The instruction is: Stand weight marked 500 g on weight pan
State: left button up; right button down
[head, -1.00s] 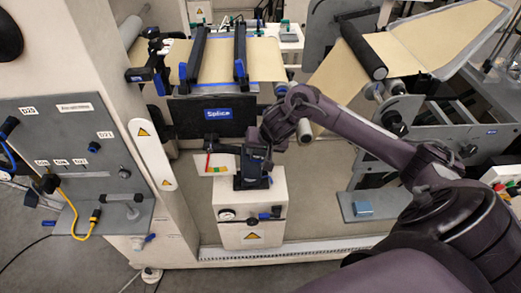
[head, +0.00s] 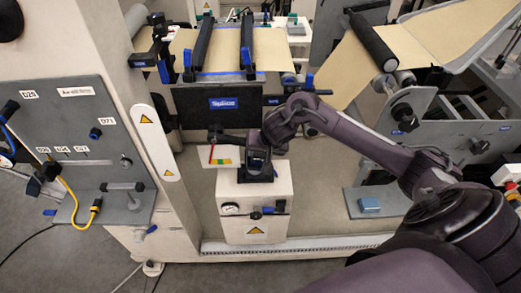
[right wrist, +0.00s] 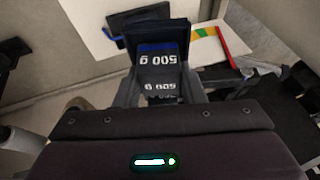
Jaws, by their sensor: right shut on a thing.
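A dark weight with a blue band, marked 500 g (right wrist: 160,62), is between the fingers of my right gripper (right wrist: 158,75). Its marking reads upside down in the right wrist view. In the head view my right gripper (head: 256,165) is shut on it, over the top of the white cabinet (head: 255,212). The gripper and arm hide much of the weight there. I cannot make out the weight pan clearly, nor whether the weight's base touches the surface below. My left gripper is not in view.
A card with red, yellow and green marks (head: 222,155) is just left of the gripper. The dark Splice panel (head: 222,106) stands behind. A panel with cables (head: 70,150) is at left.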

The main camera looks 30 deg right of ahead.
jog(key=c, duration=0.8)
grip_release()
jog(key=shift+c, duration=0.2)
jog(key=shift+s, duration=0.1)
